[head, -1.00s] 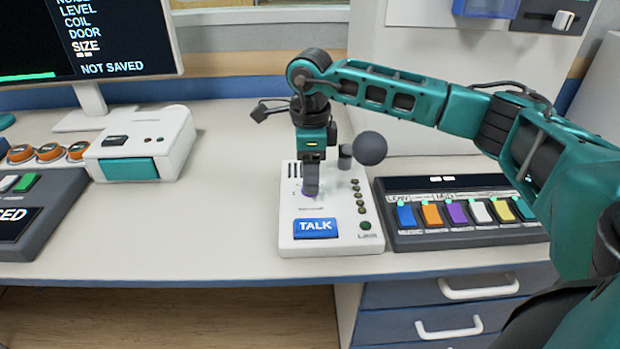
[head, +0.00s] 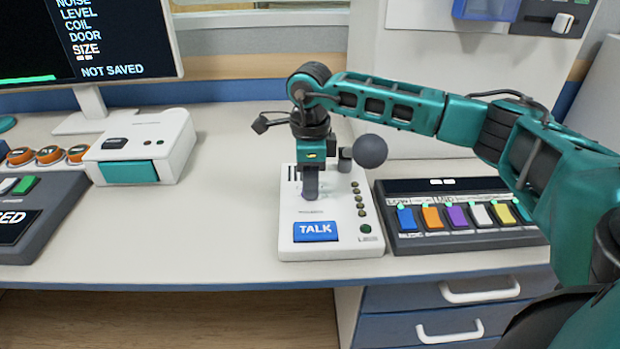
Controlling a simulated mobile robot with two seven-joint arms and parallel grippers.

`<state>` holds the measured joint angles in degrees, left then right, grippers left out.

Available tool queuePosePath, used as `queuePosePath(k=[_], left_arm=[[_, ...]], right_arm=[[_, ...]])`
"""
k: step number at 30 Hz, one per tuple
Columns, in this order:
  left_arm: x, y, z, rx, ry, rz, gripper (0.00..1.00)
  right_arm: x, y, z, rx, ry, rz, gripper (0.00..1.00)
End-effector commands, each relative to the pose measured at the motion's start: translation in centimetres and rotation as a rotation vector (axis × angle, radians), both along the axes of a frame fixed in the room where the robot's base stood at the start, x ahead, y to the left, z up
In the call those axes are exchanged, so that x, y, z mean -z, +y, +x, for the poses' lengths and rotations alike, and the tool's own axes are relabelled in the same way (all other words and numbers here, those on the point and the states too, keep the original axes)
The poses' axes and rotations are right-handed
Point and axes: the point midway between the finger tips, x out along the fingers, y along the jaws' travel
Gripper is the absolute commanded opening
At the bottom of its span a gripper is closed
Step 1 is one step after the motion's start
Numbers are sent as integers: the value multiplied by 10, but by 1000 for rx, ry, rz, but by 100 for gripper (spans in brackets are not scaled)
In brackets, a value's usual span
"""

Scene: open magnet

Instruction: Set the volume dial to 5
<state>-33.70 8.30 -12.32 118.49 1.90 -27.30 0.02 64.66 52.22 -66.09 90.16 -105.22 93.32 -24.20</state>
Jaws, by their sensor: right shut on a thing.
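A white intercom box (head: 330,240) with a blue TALK button (head: 315,231) and a column of small round lights stands on the desk in the head view. My right gripper (head: 311,193) points down over the upper left part of this box. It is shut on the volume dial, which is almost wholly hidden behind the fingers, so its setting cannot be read. My left gripper is not in view.
A dark panel with coloured keys (head: 462,240) stands right of the box. A white device with a teal front (head: 140,150) and a monitor (head: 85,45) are at left. The desk between is clear.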

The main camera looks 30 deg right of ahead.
Motion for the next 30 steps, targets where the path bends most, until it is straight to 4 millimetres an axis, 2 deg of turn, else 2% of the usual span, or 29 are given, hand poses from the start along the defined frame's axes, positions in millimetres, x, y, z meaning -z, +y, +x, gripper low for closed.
queuePosePath(k=[3, 14, 30], left_arm=[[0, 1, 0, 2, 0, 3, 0], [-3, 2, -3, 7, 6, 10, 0], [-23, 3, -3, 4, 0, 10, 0]], right_arm=[[0, 0, 0, 0, -1, 1, 1], [-1, 0, 0, 77, 0, 0, 1], [-3, 0, 0, 536, 1, 0, 1]])
